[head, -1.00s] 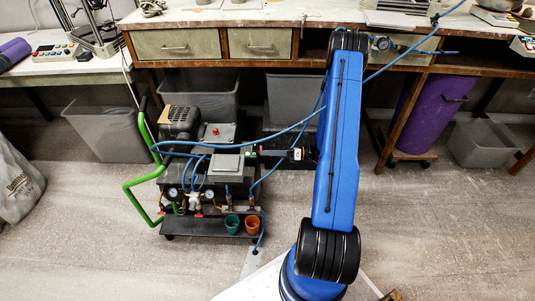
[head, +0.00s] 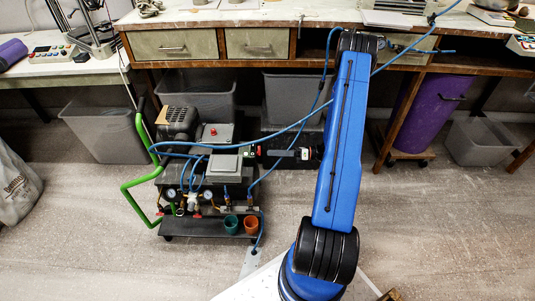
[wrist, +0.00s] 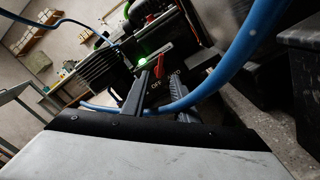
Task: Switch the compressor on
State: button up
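The compressor (head: 176,121) is a dark machine on a low cart with a green handle, gauges and blue hoses. A grey box (head: 224,164) on it faces my gripper with its right side, where small green and red spots show. My gripper (head: 262,153) is level with that side and close to it. In the wrist view, the two grey fingers of my gripper (wrist: 160,92) look apart, pointing at the panel. A green light (wrist: 142,63) glows and a red lever-like part (wrist: 160,66) shows by the fingertips, near lettering that reads "OFF". Whether a finger touches the red part I cannot tell.
A blue hose (wrist: 235,60) crosses close in front of the wrist camera. A red button (head: 214,132) tops another grey box at the back. The workbench (head: 300,16) stands behind, with grey bins beneath. Floor at the left front is clear.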

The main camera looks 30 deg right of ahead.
jog(key=v, duration=1.3)
jog(key=shift+s+d, duration=0.2)
jog(key=s+a+r+n+g+h, duration=0.2)
jog(key=a+r+n+g+h, duration=0.3)
jog(key=a+r+n+g, duration=1)
jog(key=s+a+r+n+t+h, duration=0.5)
jog(key=s+a+r+n, duration=0.3)
jog(key=r, duration=0.3)
jog(key=s+a+r+n+t+h, duration=0.4)
jog(key=s+a+r+n, duration=0.4)
jog(key=s+r+n, duration=0.2)
notch_tip(320, 180, up, 2)
jog(key=shift+s+a+t+h, duration=0.35)
jog(key=shift+s+t+h, duration=0.05)
jog(key=shift+s+h, duration=0.1)
